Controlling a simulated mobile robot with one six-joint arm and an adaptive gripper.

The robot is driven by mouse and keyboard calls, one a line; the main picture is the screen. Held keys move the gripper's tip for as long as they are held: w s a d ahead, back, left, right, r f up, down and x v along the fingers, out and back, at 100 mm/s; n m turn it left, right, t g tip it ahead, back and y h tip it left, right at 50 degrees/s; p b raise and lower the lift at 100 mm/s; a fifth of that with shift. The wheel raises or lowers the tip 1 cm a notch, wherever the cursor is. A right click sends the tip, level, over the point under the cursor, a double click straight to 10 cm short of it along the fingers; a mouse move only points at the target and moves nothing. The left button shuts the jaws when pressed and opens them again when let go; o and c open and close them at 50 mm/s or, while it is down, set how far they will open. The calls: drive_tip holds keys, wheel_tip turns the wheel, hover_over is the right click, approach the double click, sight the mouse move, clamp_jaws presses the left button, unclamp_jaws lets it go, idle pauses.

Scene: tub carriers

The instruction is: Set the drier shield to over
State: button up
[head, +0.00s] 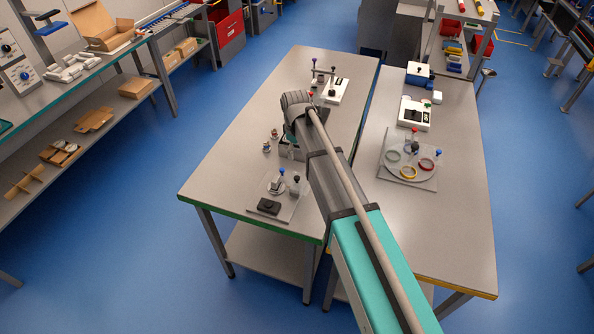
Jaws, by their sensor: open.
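My arm reaches over the near-left table (235,150) from the lower right. Its dark rounded wrist (297,100) is above the middle of that table. My gripper's fingers cannot be made out; the wrist and arm hide that spot. No part can be surely told as the drier shield. A grey base plate at the table's front carries a round disc (276,187) with a blue-knobbed post, a clear upright part (295,186) and a black block (269,207).
The right table (450,220) holds a plate with coloured rings and knobs (409,164), a white unit with a dark panel (414,113) and a blue-and-white box (418,74). Small metal parts (267,147) lie left of my wrist. The left table's left side is clear.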

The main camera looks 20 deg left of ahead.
sight(297, 177)
drive_tip(key=shift+r, duration=0.2)
drive_tip(key=shift+f, duration=0.3)
wheel_tip(297, 177, down, 13)
drive_tip(key=b, duration=1.3)
drive_tip(key=shift+f+b, duration=0.15)
drive_tip(key=shift+b, duration=0.25)
clamp_jaws()
idle(0.4)
